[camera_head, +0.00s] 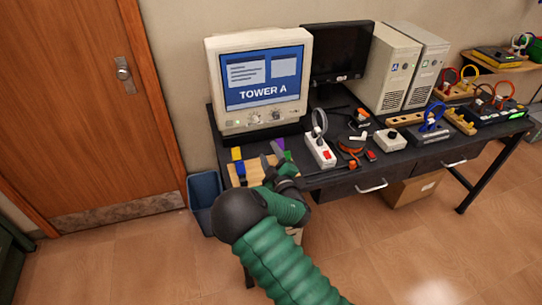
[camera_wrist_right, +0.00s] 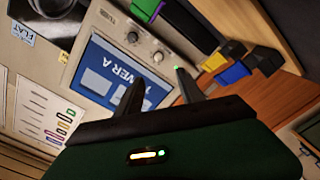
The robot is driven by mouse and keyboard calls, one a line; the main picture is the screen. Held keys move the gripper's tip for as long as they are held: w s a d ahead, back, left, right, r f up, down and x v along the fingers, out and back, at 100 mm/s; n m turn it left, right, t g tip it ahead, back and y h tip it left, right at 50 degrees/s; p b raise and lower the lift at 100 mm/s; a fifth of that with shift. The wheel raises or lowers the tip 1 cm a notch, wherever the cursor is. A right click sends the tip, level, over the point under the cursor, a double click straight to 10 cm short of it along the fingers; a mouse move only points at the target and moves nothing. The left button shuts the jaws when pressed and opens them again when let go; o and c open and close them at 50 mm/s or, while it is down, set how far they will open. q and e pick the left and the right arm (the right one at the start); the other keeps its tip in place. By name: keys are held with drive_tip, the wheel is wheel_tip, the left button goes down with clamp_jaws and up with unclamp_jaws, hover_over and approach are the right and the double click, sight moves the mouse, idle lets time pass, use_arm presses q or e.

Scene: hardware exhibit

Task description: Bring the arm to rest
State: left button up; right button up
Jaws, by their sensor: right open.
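My right arm (camera_head: 285,260), in a green padded sleeve, reaches up from the bottom of the head view to the left end of the dark desk. My right gripper (camera_head: 271,160) is at the wooden board (camera_head: 237,180) in front of the monitor. In the right wrist view the gripper's two dark fingers (camera_wrist_right: 160,88) stand apart with nothing between them. The beige monitor (camera_wrist_right: 110,25), reading TOWER A, lies beyond them; it also shows in the head view (camera_head: 214,90). My left gripper is in neither view.
Blue and yellow blocks (camera_head: 238,160) and a purple one (camera_head: 280,143) are close to the gripper. A white power strip (camera_head: 320,152) and loose cables lie right of it. A blue bin (camera_head: 203,190) stands below the desk's left end. The floor in front is clear.

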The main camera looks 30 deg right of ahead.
drive_tip(key=s+a+m+g+y+p, duration=0.1)
drive_tip(key=s+a+g, duration=0.4)
drive_tip(key=s, duration=0.5)
drive_tip(key=s+a+m+g+y+p, duration=0.1)
drive_tip(key=s+a+m+g, duration=0.3)
drive_tip(key=s, duration=0.6)
drive_tip(key=s+a+m+g+y+p, duration=0.2)
drive_tip(key=s+a+g, duration=0.4)
drive_tip(key=s, duration=0.3)
drive_tip(key=shift+s+a+f+p, duration=0.25)
drive_tip(key=shift+s+a+p, duration=0.15)
drive_tip(key=shift+a+p, duration=0.15)
